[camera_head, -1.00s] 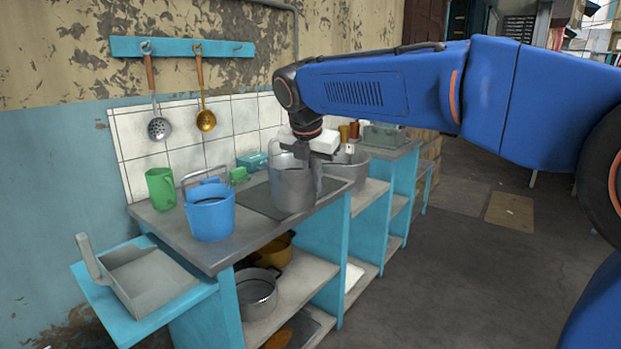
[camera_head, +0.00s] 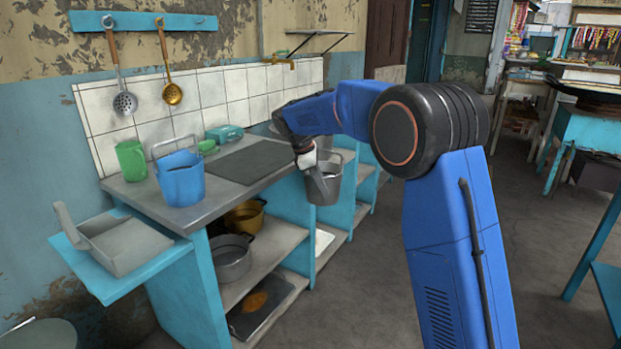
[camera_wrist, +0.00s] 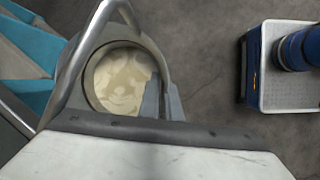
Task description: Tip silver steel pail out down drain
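The silver steel pail (camera_head: 334,186) hangs upright in the air in front of the counter's edge, clear of the worktop. My gripper (camera_head: 318,182) is shut on its rim; the far side of the grip is hidden. In the wrist view the pail (camera_wrist: 78,92) shows its raised handle and a cream-coloured liquid (camera_wrist: 120,82) inside. The gripper's finger (camera_wrist: 160,102) overlaps the pail's near right wall. No drain can be made out in either current view.
The grey counter (camera_head: 226,196) holds a blue pail (camera_head: 182,180), a green cup (camera_head: 131,160) and a dark flat panel (camera_head: 252,160). A brass tap (camera_head: 282,57) is on the wall. Shelves below hold pots (camera_head: 232,258). Open floor (camera_head: 350,290) lies right of the counter.

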